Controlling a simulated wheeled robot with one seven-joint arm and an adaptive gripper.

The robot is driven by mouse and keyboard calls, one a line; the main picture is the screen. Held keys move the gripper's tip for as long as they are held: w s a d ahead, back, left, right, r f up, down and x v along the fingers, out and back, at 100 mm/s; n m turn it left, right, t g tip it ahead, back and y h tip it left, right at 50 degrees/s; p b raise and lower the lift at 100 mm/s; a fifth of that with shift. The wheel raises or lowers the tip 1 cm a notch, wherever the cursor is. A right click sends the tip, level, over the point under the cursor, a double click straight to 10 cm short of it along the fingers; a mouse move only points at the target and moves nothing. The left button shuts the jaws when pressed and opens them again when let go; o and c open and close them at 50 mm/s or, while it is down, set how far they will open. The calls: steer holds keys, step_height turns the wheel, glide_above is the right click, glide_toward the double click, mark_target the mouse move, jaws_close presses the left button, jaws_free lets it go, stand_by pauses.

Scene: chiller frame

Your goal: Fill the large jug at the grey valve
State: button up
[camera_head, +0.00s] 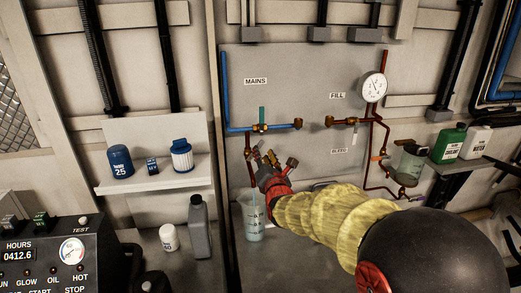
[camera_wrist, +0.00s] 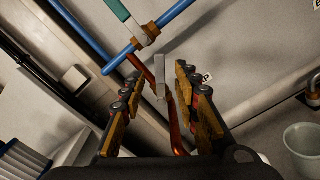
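A clear jug (camera_head: 253,231) with measuring marks stands upright below the mains pipework in the head view. It seems to hold some pale liquid, and a thin pale line shows above it; I cannot tell if this is a stream. My gripper (camera_head: 269,160) is just above and right of the jug. In the wrist view my gripper (camera_wrist: 158,92) is open, its fingers either side of a grey valve lever (camera_wrist: 160,72) on a copper pipe (camera_wrist: 173,112). I cannot tell whether either finger touches the lever. The lever is hard to separate from the fingers in the head view.
A teal-handled valve (camera_head: 262,113) on the blue pipe (camera_head: 225,90) sits just above. A pale open cup (camera_wrist: 304,148) is at lower right in the wrist view. A grey bottle (camera_head: 199,228) stands left of the jug. A gauge (camera_head: 373,87) and copper pipes are at right.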

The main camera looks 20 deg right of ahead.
steer(key=shift+s+a, duration=0.2)
steer(key=shift+s, duration=0.7)
steer(key=shift+s+a, duration=0.15)
steer(key=shift+s, duration=0.7)
steer(key=shift+s+a, duration=0.2)
steer(key=shift+s, duration=0.7)
stand_by(4.1)
